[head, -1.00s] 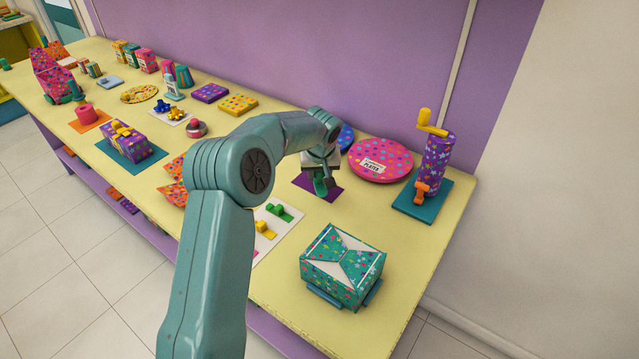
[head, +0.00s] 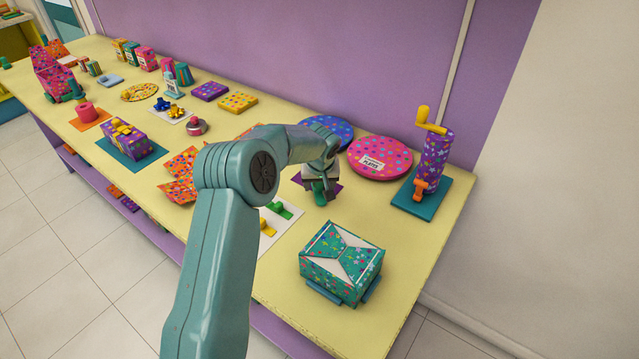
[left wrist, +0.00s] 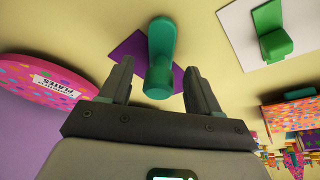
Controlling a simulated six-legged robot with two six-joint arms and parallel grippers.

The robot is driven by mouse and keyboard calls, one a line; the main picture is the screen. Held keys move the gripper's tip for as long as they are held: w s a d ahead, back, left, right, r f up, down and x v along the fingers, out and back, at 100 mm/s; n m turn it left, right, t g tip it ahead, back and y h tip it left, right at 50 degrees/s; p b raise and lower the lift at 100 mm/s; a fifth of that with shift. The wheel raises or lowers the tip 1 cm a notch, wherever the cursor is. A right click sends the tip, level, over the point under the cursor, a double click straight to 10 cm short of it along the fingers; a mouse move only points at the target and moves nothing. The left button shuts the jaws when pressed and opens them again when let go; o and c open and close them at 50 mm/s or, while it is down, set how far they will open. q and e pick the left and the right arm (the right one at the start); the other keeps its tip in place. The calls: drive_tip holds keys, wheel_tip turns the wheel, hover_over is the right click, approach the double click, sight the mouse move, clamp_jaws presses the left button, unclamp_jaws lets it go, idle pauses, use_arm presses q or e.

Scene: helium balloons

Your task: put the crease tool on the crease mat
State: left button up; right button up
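A green, rounded tool, which I take for the crease tool (left wrist: 161,55), is over the purple crease mat (left wrist: 132,44) in the left wrist view. My left gripper (left wrist: 158,85) is open, with one finger on each side of the tool and a visible gap on both sides. I cannot tell whether the tool's lower end touches the mat. My right gripper is in neither view.
A pink plate stack (head: 380,158) and a blue one (head: 329,130) lie behind the gripper. A purple crank device (head: 436,160) stands on a teal mat at right. A teal patterned box (head: 341,265) is in front. A white sheet (head: 285,228) with colored clips is at left.

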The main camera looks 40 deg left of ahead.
use_arm(q)
drive_tip(key=shift+r, duration=0.4)
drive_tip(key=b+v, duration=0.1)
drive_tip(key=v, duration=1)
drive_tip(key=shift+s+d+r+b, duration=0.2)
drive_tip(key=shift+s+r+b, duration=0.05)
drive_tip(key=shift+r+b, duration=0.1)
drive_tip(key=shift+f, duration=0.1)
